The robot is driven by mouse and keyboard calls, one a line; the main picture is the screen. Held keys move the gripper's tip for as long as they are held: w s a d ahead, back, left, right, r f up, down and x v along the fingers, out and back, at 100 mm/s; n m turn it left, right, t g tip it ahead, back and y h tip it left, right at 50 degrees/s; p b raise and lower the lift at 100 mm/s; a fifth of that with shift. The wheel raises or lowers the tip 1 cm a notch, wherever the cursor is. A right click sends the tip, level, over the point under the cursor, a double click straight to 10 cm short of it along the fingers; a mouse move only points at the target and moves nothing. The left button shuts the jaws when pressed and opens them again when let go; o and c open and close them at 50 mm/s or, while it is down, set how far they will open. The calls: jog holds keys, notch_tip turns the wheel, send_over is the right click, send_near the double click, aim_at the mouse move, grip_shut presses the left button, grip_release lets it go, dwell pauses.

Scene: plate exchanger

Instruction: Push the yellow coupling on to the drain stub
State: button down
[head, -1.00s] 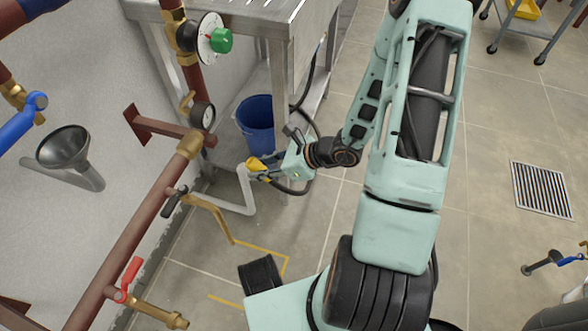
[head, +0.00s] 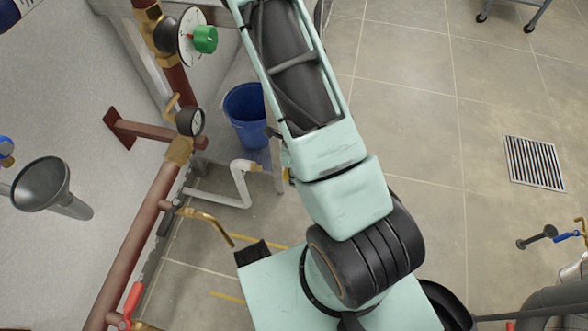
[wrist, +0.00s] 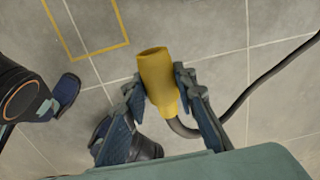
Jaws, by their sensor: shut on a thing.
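The yellow coupling (wrist: 158,78) is between the fingers of my gripper (wrist: 155,82) in the wrist view, which is shut on it. Its wide end points away from my palm, and a black hose (wrist: 186,130) runs from its rear. The drain stub (head: 250,166) is the pale end of a bent grey pipe, left of my arm and pointing right. It appears free of the coupling. I cannot see the stub in the wrist view.
A blue bucket (head: 246,112) stands behind the stub. Left are a red-brown pipe (head: 150,215) with a gauge (head: 190,121), a brass spout (head: 207,225) and a grey funnel (head: 42,184). Open tiled floor lies right, with a floor grate (head: 535,162).

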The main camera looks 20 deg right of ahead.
aim_at(261, 168)
jog(key=shift+a, duration=0.1)
jog(key=shift+w+a+r+p, duration=0.15)
jog(key=shift+w+a+p, duration=0.55)
jog(key=shift+p, duration=0.5)
jog(key=w+a+p, duration=0.3)
jog(key=a+p, duration=0.2)
jog(key=p, duration=0.2)
jog(key=shift+w+a, duration=0.2)
jog(key=shift+w, duration=0.15)
jog(key=shift+w+a+p, duration=0.6)
jog(key=shift+a+p, duration=0.05)
jog(key=shift+a, duration=0.25)
dwell(1.6)
jog(key=c, duration=1.6)
grip_release()
jog(key=shift+o, duration=0.5)
jog(key=shift+s+d, duration=0.1)
jog(key=shift+d, duration=0.1)
jog(key=shift+s, duration=0.1)
